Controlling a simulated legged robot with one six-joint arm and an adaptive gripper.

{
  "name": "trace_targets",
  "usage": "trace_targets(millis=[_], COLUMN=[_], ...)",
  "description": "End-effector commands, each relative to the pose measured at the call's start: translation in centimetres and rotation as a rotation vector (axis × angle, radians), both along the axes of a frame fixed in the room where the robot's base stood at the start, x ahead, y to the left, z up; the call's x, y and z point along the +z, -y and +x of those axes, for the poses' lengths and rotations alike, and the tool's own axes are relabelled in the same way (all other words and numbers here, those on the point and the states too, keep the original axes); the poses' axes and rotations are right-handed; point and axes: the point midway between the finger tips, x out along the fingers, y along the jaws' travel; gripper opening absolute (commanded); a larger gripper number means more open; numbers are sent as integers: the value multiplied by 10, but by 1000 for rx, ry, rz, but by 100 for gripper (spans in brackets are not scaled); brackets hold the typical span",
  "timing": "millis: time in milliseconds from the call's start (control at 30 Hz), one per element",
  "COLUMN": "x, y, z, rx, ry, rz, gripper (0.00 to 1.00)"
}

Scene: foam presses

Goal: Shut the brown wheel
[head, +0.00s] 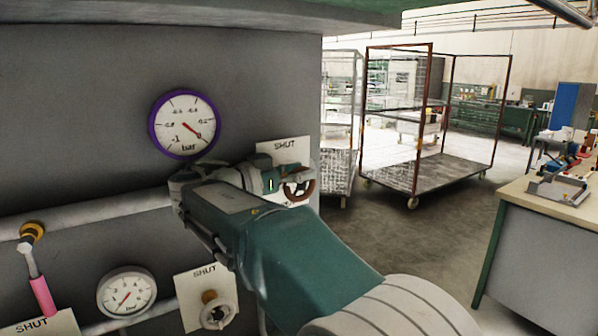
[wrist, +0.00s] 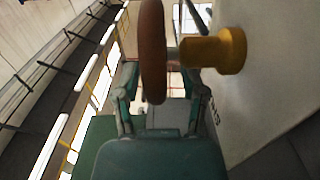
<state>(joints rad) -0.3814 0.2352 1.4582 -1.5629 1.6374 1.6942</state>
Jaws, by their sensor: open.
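The brown wheel (head: 290,197) sits in front of a white plate marked SHUT (head: 284,148), at the right end of the grey panel. In the head view my gripper (head: 300,180) is at the wheel and hides part of it. In the wrist view the wheel (wrist: 153,50) shows edge-on, with its yellow stem (wrist: 215,50) on the right. My gripper (wrist: 160,90) is open, one finger on each side of the wheel's lower rim in the picture. Neither finger clearly touches the rim.
A purple-rimmed gauge (head: 185,124) is left of the wheel. Below are a white gauge (head: 127,293), another valve (head: 214,308) and a pink-handled lever (head: 42,295). A wire cart (head: 430,175) and a workbench (head: 540,240) stand right, with open floor between.

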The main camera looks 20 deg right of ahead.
Motion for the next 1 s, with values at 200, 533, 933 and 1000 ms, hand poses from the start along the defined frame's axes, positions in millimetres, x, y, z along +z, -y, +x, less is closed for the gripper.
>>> trace_targets(millis=[200, 533, 933, 1000], x=[0, 0, 2, 2], y=[0, 0, 5, 6], z=[0, 0, 2, 3], rx=[0, 2, 3, 3], ry=[0, -1, -42, -58], rz=[0, 2, 145, 197], gripper=[19, 0, 0, 0])
